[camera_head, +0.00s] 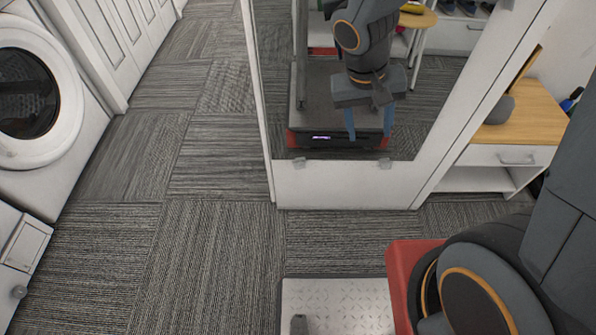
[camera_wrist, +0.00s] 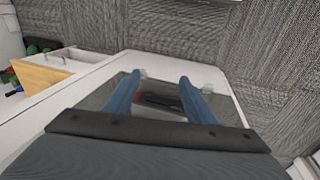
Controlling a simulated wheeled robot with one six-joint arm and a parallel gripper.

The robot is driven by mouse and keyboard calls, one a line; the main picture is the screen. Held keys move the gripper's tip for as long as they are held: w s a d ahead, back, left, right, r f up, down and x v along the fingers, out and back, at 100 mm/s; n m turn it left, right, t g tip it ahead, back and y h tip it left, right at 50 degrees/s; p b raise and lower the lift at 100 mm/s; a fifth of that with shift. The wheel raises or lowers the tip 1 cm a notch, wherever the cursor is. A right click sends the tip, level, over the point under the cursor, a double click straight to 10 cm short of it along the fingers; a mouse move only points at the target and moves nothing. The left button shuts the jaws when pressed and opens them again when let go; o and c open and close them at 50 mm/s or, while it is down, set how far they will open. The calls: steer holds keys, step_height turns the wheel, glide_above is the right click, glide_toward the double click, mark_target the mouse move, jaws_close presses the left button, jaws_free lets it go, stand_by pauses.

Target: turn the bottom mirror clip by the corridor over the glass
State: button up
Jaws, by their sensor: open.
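The mirror (camera_head: 335,80) is set in a white panel. Its bottom clip by the corridor (camera_head: 299,162) is a small grey tab at the lower left of the glass. A second bottom clip (camera_head: 385,163) is at the right. I cannot tell how far either clip overlaps the glass. In the wrist view, the corridor-side clip (camera_wrist: 207,88) is right of my gripper (camera_wrist: 160,77), and the other clip (camera_wrist: 141,73) is near the left blue fingertip. My gripper is open, with nothing between the fingers. The head view shows it only as a reflection in the mirror.
A washing machine (camera_head: 35,95) and white corridor doors (camera_head: 115,40) stand at the left. A wooden-topped drawer unit (camera_head: 515,125) is right of the mirror panel. Bare carpet (camera_head: 220,240) lies in front and to the left. My arm fills the lower right.

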steer(key=w+a+f+t+b, duration=0.1)
steer(key=w+a+f+b, duration=0.35)
steer(key=f, duration=0.35)
steer(key=w+a+f+t+b, duration=0.1)
steer(key=w+a+f+b, duration=0.3)
steer(key=f, duration=0.3)
steer(key=t+b, duration=0.2)
steer(key=b, duration=0.6)
glide_toward(300, 167)
steer(key=shift+n, duration=0.4)
steer(key=shift+b+x, duration=1)
steer(key=shift+x, duration=2.5)
steer(key=shift+w, duration=0.15)
steer(key=c, duration=1)
steer(key=shift+c, duration=0.2)
